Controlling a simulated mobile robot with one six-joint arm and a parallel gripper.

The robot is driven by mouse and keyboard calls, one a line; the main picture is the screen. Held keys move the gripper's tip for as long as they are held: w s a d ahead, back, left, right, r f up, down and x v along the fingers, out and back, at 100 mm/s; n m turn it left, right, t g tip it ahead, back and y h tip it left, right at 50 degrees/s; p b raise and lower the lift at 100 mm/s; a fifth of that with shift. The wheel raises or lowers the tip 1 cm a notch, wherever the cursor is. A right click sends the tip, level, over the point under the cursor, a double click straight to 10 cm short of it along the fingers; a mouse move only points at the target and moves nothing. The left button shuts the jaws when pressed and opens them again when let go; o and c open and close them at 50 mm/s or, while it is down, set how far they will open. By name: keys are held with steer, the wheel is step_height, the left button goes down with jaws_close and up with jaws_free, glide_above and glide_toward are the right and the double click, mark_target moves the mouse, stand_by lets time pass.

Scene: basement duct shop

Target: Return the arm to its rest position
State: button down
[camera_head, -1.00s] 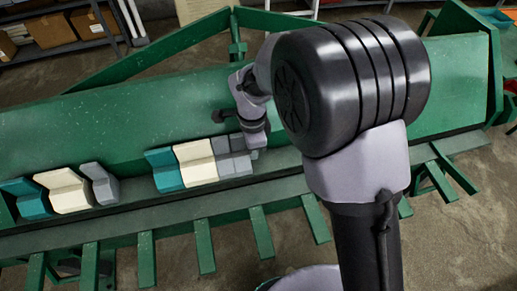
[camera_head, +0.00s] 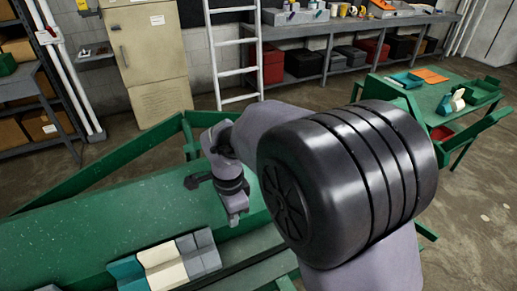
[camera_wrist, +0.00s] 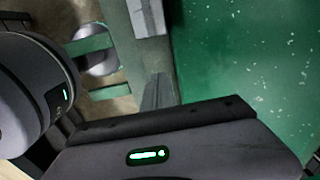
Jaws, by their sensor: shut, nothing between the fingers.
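My arm fills the middle of the head view, with its large dark ribbed joint in front. My gripper (camera_head: 236,218) points down over the green machine bed (camera_head: 100,225), shut and empty. It is to the right of and above a row of teal, cream and grey angled blocks (camera_head: 165,266) and looks apart from them. In the wrist view, the dark gripper housing covers the bottom, and the speckled green bed (camera_wrist: 250,60) lies beyond it. My joint hides part of the bed and floor.
A green table (camera_head: 430,95) with trays and blocks stands at the right. A workbench (camera_head: 340,30) lines the back wall. A white ladder (camera_head: 232,55) and a beige cabinet (camera_head: 150,60) stand behind the bed. Concrete floor is open at the right.

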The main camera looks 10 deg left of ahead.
steer(key=s+d+r+n+t+y+b, duration=0.1)
steer(key=s+d+r+n+b, duration=0.1)
steer(key=d+r, duration=0.7)
steer(key=s+d+r+n+t+b, duration=0.2)
steer(key=s+d+n+t, duration=0.2)
steer(key=s+d, duration=1)
steer(key=shift+r+n+t+y, duration=0.2)
steer(key=shift+n+t+y, duration=0.1)
steer(key=shift+y, duration=0.1)
